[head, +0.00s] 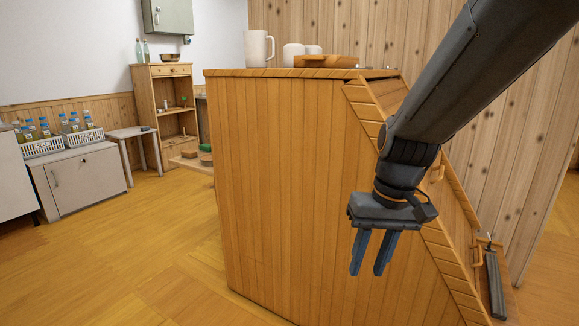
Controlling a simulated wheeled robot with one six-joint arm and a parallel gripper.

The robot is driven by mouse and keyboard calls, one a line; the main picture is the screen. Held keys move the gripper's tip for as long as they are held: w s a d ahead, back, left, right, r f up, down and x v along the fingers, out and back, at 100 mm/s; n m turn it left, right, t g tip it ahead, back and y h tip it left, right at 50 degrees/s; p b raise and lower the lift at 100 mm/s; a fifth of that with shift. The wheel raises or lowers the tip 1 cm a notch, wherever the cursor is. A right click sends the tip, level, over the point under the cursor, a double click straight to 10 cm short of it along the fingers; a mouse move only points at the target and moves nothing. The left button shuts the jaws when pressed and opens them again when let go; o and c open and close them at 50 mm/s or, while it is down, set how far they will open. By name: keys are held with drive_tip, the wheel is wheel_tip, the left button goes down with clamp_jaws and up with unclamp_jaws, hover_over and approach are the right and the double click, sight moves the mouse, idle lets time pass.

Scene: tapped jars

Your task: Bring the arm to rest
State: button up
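My gripper (371,268) hangs at the end of my arm, which comes in from the top right of the head view. Its two blue fingers point down with a gap between them. Nothing is between the fingers. It is in front of the wooden cabinet (285,180), below the level of its top. I cannot tell exactly how far it is from the cabinet side.
A white mug (256,49), pale cups and a wooden tray (326,61) stand on the cabinet top. At the left, baskets of bottles (85,138) sit on low grey cupboards, near a stool (131,134) and a shelf (144,99). The floor (140,235) at the left is clear.

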drive_tip(key=s+a+f+n+b, duration=0.2)
drive_tip(key=s+a, duration=0.3)
drive_tip(key=s, duration=0.7)
drive_tip(key=d+r+m+h+p, duration=0.1)
drive_tip(key=d+r+p, duration=0.6)
drive_tip(key=p, duration=0.8)
drive_tip(key=shift+s+d+r+m+g, duration=0.2)
drive_tip(key=shift+d+r+m+g, duration=0.1)
drive_tip(key=shift+d+m, duration=0.55)
